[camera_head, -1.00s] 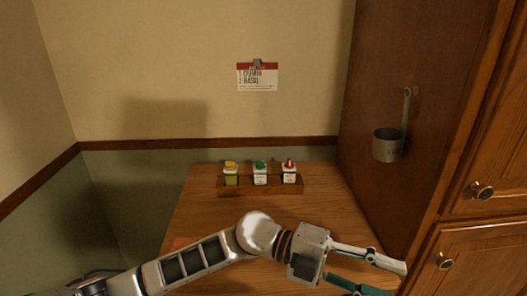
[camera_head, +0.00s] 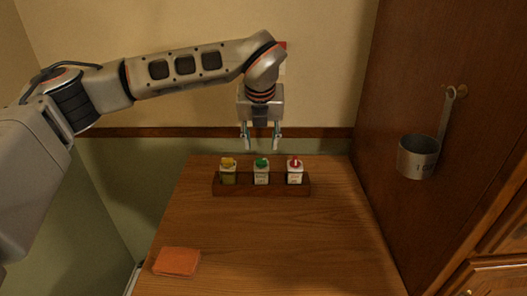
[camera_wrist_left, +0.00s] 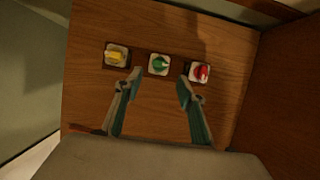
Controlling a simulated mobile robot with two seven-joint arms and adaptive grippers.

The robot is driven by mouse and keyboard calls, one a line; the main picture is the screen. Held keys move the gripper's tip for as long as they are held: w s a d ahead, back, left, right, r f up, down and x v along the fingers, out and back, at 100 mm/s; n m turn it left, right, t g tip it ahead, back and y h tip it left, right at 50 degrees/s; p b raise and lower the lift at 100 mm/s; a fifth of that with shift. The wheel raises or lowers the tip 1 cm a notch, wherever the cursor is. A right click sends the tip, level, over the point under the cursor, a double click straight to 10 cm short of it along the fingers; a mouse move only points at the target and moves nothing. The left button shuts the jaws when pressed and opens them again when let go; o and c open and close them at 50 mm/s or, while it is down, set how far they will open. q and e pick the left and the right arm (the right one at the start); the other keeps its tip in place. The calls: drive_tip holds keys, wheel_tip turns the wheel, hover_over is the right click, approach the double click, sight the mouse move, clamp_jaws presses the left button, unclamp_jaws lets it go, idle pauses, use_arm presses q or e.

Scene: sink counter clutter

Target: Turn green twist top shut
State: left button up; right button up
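The green twist top (camera_head: 262,162) sits on the middle white container (camera_head: 261,176) in a wooden rack (camera_head: 262,190) on the table. It also shows in the left wrist view (camera_wrist_left: 160,63), between and beyond my fingertips. My left gripper (camera_head: 261,148) is open and empty, pointing down above the green top and apart from it; its two fingers spread wide in the left wrist view (camera_wrist_left: 157,84). The container with a yellow top (camera_head: 228,171) stands to the left, the one with a red top (camera_head: 295,171) to the right. My right gripper is not in view.
An orange cloth or pad (camera_head: 177,262) lies at the table's front left. A metal cup (camera_head: 417,157) hangs on the wooden cabinet at the right. The wooden table top (camera_head: 285,240) is clear in front of the rack.

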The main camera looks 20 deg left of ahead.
sight(261, 159)
use_arm(q)
drive_tip(key=shift+p+x, duration=0.75)
drive_tip(key=shift+x, duration=3)
drive_tip(key=c, duration=1.1)
